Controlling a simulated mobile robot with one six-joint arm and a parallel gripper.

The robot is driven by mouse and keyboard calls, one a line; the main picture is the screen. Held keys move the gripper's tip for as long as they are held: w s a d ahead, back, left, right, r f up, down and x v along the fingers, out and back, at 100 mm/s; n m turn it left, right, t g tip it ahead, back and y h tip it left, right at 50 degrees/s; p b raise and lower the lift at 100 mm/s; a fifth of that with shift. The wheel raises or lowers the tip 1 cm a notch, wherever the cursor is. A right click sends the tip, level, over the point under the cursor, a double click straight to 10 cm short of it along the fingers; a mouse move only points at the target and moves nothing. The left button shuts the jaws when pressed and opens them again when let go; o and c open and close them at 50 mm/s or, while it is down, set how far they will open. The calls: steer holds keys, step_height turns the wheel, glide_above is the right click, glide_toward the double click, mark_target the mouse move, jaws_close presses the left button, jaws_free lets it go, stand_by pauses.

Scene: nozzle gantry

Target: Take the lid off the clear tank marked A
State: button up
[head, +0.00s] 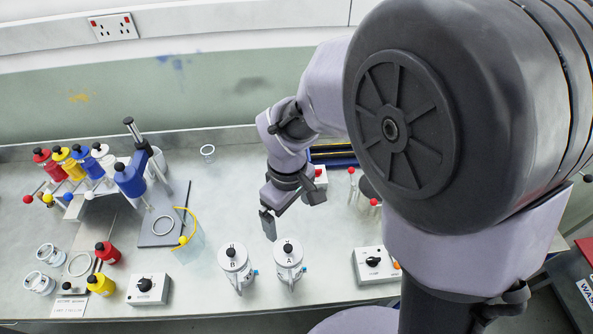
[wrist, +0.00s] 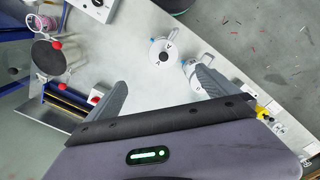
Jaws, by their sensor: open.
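The clear tank marked A (head: 289,274) stands upright on the bench, right of the tank marked B (head: 236,278). Its round white lid (head: 281,250) is on, with a black knob in the middle and the letter A. The lid also shows in the wrist view (wrist: 157,47), beyond my fingertips and between their lines. My gripper (head: 291,211) is open and empty, above the bench and behind tank A in the head view. Its two fingers (wrist: 162,78) are apart in the wrist view and touch nothing. Tank B (wrist: 195,76) lies partly behind the right finger there.
A control box with a black knob (head: 373,264) stands right of tank A, another (head: 148,289) left of tank B. A stand with coloured bottles (head: 130,180) is at the left. Red-topped pieces (head: 374,203) stand right of my gripper. The bench front edge is close to the tanks.

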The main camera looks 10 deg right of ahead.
steer(key=b, duration=0.1)
glide_above(288, 247)
step_height(288, 247, down, 6)
step_height(288, 247, down, 11)
steer(key=shift+w+r+b, duration=0.1)
steer(key=shift+r+b, duration=0.05)
steer(key=shift+b, duration=1)
steer(key=shift+r, duration=0.1)
steer(key=shift+c, duration=0.2)
steer(key=c, duration=1.4)
